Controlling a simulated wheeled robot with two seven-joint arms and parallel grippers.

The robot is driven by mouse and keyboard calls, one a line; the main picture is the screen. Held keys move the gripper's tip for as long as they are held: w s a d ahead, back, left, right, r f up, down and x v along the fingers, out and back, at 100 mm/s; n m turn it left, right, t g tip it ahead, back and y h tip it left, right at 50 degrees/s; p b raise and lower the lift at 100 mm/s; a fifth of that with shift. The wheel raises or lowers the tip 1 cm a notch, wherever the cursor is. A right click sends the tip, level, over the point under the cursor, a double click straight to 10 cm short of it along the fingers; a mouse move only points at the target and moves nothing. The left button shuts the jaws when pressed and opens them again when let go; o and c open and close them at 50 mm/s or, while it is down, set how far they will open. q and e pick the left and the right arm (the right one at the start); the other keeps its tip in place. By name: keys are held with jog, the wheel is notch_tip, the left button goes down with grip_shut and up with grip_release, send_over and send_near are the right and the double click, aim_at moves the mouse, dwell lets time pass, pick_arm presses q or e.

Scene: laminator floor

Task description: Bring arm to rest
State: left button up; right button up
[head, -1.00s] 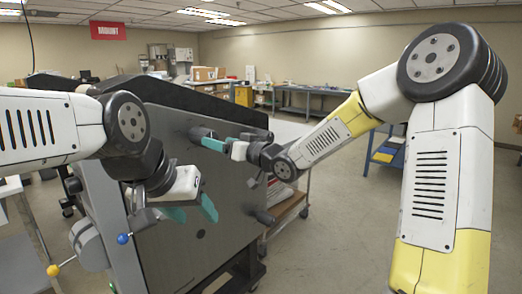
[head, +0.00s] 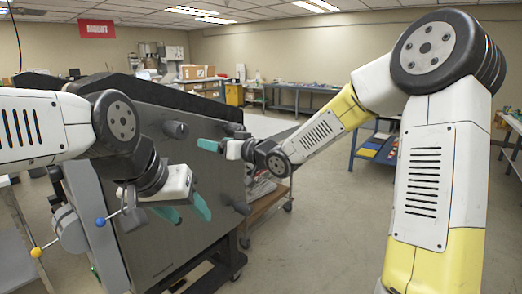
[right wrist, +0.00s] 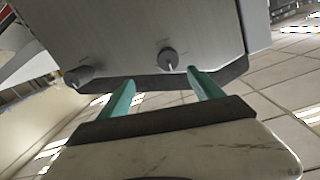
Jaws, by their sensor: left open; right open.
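My left gripper (head: 184,210) shows in the head view with teal fingers apart and empty, in front of the large dark grey machine panel. My right arm comes in from the right, and its gripper (head: 212,146) lies near the panel's upper right part. In the right wrist view its two teal fingers (right wrist: 160,92) are spread with nothing between them. Beyond them is the machine's grey panel (right wrist: 140,35) with two dark knobs, one (right wrist: 168,57) near the fingertips. I cannot tell whether the fingers touch the panel.
The dark machine (head: 165,240) fills the left centre. A lever with a blue ball (head: 100,222) and a yellow ball (head: 37,252) is close to my left gripper. A cart (head: 268,203) stands behind the machine's right edge. A blue table (head: 376,150) is at right; open floor lies in the middle.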

jog(key=s+d+m+h, duration=0.1)
jog(key=s+d+h, duration=0.25)
jog(key=d, duration=0.35)
jog(key=s+d+f+m+h, duration=0.1)
jog(key=s+d+m+h, duration=0.1)
jog(key=s+d+h, duration=0.3)
jog(key=s+d+m+h, duration=0.1)
jog(key=d+h, duration=0.1)
jog(key=d, duration=0.6)
jog(key=s+d+f+m+g, duration=0.1)
jog(key=s+d+g, duration=0.1)
jog(key=s, duration=0.8)
jog(key=s+d+f+m+g, duration=0.1)
jog(key=s+d+m+g, duration=0.1)
jog(key=s+d, duration=0.3)
jog(key=s, duration=0.4)
jog(key=shift+s+f+g, duration=0.35)
jog(key=shift+g, duration=0.05)
jog(key=shift+h, duration=0.25)
